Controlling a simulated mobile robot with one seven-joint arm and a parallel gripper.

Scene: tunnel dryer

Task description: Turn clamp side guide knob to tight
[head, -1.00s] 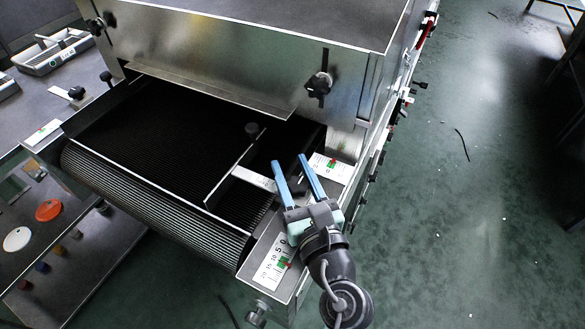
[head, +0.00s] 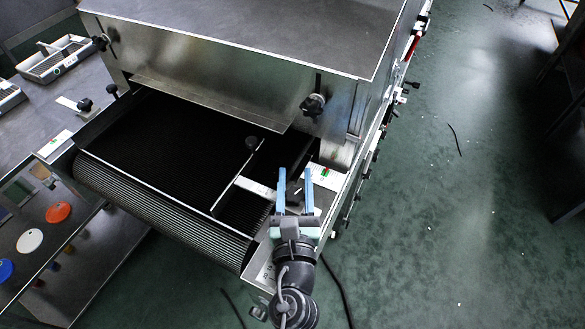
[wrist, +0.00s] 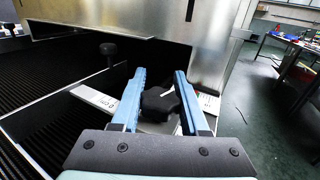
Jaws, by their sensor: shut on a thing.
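The clamp side guide knob (wrist: 160,103) is black and lobed, with a white line on its top. In the wrist view it sits between the two blue fingers of my gripper (wrist: 160,74), which is shut on it. The side guide (head: 238,182) is a thin metal rail over the dark belt, with a pale flat arm (head: 254,187) running to the knob; the arm's printed marking (wrist: 103,100) is too small to read surely.
The metal hood (head: 200,92) stands just behind, with another black knob (head: 313,105) on its face. A scale plate (head: 326,176) with a red and green mark lies right of my gripper. The ribbed belt (head: 150,145) is to the left; open floor (head: 430,230) is to the right.

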